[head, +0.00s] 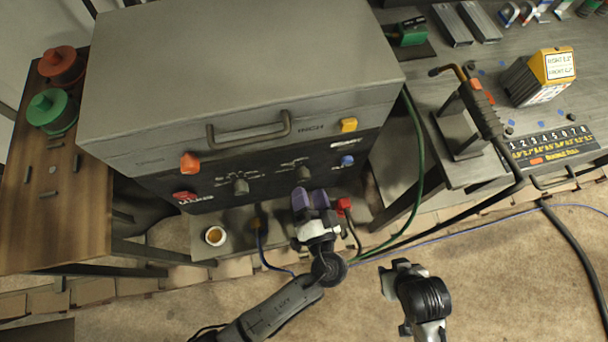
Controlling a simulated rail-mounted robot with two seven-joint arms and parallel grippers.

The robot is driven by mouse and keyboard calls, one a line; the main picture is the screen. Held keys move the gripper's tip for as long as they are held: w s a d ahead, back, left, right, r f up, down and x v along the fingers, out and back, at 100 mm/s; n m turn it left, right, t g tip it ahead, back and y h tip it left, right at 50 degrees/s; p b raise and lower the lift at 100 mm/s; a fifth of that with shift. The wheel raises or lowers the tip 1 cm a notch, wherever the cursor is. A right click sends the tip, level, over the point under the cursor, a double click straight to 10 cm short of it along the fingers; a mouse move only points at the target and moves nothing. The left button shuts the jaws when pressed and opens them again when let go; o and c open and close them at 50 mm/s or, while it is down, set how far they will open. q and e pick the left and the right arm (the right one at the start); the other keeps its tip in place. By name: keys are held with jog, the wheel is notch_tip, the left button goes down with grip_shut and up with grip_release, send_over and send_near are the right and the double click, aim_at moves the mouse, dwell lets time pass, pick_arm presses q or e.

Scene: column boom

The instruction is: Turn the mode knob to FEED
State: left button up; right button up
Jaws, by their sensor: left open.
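The dark front panel of a grey machine (230,80) carries two grey knobs with white markings around them, a left knob (240,186) and a right knob (303,173). The markings are too small to read, so I cannot tell which is the mode knob or where FEED lies. My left gripper (310,197) is open, its two purple fingertips just below the right knob in the picture. I cannot tell whether they touch it. My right gripper (400,267) is over the floor, away from the panel, and its jaws are unclear.
The panel also has an orange knob (190,162), a yellow part (348,125) and a blue part (347,160). A red plug (344,205) and cables are below it. A small cup (215,236) stands on the lower ledge. A workbench is at right, a wooden table (60,190) at left.

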aim_at(305, 180)
pick_arm(q)
jog(key=shift+x, duration=2.65)
jog(key=c, duration=0.9)
